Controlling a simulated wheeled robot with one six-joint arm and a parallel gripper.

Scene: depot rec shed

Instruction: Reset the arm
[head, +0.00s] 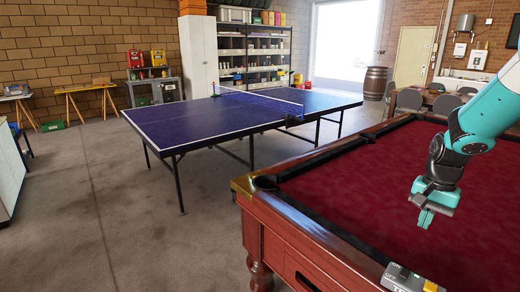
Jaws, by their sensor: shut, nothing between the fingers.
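My arm comes in from the right edge in the head view, teal and black. My gripper (427,217) hangs from it over the red cloth of the pool table (350,190), pointing down. Its fingers are together with nothing between them. I cannot tell exactly how high it is above the cloth. No ball or cue shows on the visible cloth.
The pool table's wooden rail (318,232) runs along its near left side, with a grey device (405,280) at the bottom edge. A blue table-tennis table (235,112) stands beyond. A barrel (375,83), chairs and shelves (253,55) are at the back.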

